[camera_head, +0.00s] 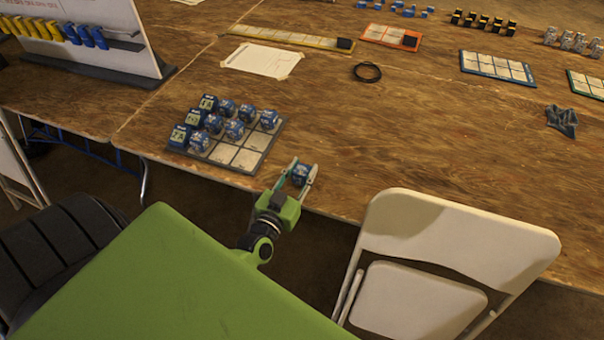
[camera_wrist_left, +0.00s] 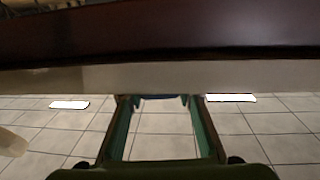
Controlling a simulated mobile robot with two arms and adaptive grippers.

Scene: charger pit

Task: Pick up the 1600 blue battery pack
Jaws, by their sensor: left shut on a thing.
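My left gripper (camera_head: 303,167) is at the table's front edge, to the right of a grey gridded board (camera_head: 240,158). Its fingers are closed on a small blue battery pack (camera_head: 300,175), which sits between the fingertips. The number on this pack is too small to read. Several similar blue packs (camera_head: 236,130) stand on the board, some with greenish labels (camera_head: 208,102). In the left wrist view, the two fingers (camera_wrist_left: 160,98) reach up toward the table edge, and the held pack is hardly visible there. My right gripper is not in view.
A white folding chair (camera_head: 455,235) stands against the table's front right. A paper sheet (camera_head: 262,60), a black ring (camera_head: 367,72), a grey cloth (camera_head: 562,119) and other boards (camera_head: 497,67) lie farther back.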

